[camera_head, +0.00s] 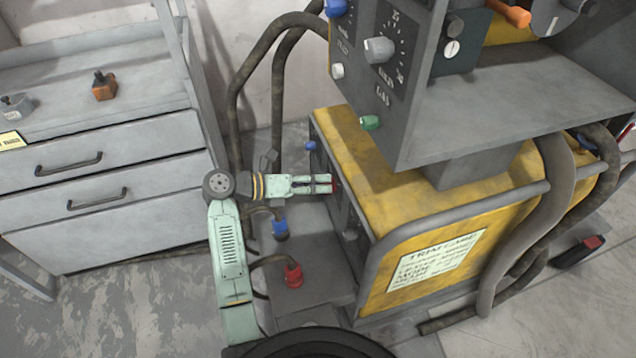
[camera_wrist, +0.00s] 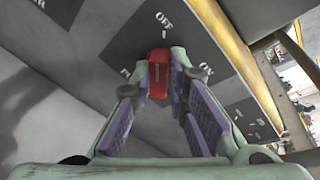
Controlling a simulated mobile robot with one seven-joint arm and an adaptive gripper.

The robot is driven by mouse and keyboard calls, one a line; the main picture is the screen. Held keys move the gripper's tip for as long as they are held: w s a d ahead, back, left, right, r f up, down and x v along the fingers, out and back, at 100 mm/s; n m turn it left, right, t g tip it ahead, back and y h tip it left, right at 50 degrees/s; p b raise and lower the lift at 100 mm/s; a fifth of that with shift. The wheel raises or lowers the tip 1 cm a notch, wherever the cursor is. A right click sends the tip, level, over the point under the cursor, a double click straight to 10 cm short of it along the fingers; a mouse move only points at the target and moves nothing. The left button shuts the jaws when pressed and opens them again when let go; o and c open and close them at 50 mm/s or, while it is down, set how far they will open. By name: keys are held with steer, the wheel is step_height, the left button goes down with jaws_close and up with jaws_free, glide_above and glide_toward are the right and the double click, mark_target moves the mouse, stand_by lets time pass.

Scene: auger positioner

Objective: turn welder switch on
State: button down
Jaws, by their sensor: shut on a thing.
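The welder (camera_head: 390,195) is a yellow box with a grey frame, and its front panel faces left in the head view. The wrist view shows a dark label plate (camera_wrist: 215,55) on that panel, marked OFF at the top and ON at the right. A red switch knob (camera_wrist: 158,75) sits in the middle of the plate, its long side pointing toward OFF. My gripper (camera_wrist: 159,82) is shut on the knob, one finger on each side. In the head view my gripper (camera_head: 328,184) reaches the panel from the left, and only a sliver of red shows at its tips.
A grey control box (camera_head: 420,110) with several knobs overhangs the welder. Blue (camera_head: 281,229) and red (camera_head: 293,276) cable plugs sit below my gripper. Thick hoses (camera_head: 236,110) run behind my arm. A grey drawer cabinet (camera_head: 105,170) stands at the left.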

steer(key=shift+f+b, duration=0.2)
steer(key=shift+b, duration=0.35)
steer(key=m+t+b, duration=0.1)
steer(key=m+b, duration=0.1)
steer(key=b, duration=0.6)
steer(key=m+t+b, duration=0.1)
steer(key=m+b, duration=0.2)
steer(key=b, duration=0.5)
steer(key=s+m+t+b, duration=0.1)
steer(key=m+b, duration=0.2)
steer(key=b, duration=0.5)
steer(key=shift+d, duration=0.15)
steer(key=shift+r+t+b, duration=0.15)
steer(key=shift+t+b, duration=0.15)
steer(key=shift+b, duration=0.05)
steer(key=c, duration=1.6)
jaws_free()
steer(key=shift+o, duration=0.2)
